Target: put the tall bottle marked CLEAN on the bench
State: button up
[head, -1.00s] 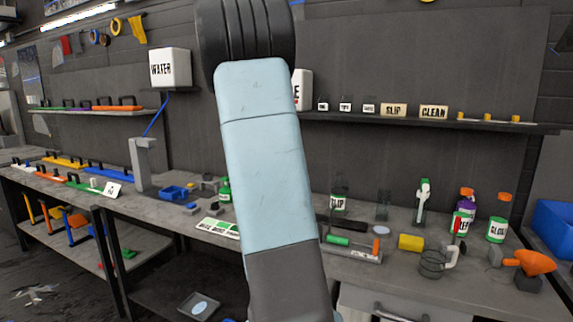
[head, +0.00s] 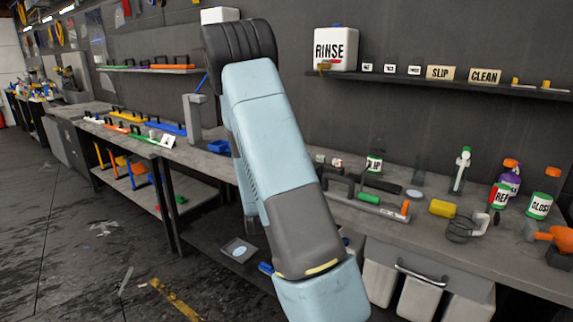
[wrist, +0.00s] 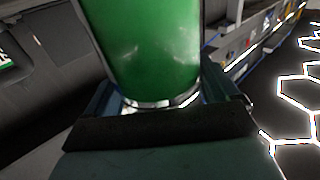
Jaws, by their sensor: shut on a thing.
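My gripper (wrist: 160,108) shows in the wrist view, with its jaws closed around a green cylindrical bottle (wrist: 142,45). Only part of the bottle's body is visible, and no lettering shows on it, so I cannot tell whether it is marked CLEAN. In the head view my arm crosses the middle and runs down past the bottom edge. The gripper and held bottle are out of sight there. The long grey bench (head: 500,258) runs along the wall on the right. A CLEAN sign (head: 485,76) stands on the shelf above it.
Open floor (head: 60,230) lies left.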

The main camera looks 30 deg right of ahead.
jog(key=w+a+f+n+t+y, duration=0.2)
jog(key=a+f+n+y, duration=0.3)
jog(key=a+f, duration=1)
jog(key=w+a+y, duration=0.1)
jog(key=a+y, duration=0.1)
jog(key=y, duration=0.1)
jog(key=shift+a+f+n+y, duration=0.15)
jog(key=shift+f+n+y, duration=0.05)
jog(key=shift+n+y, duration=0.2)
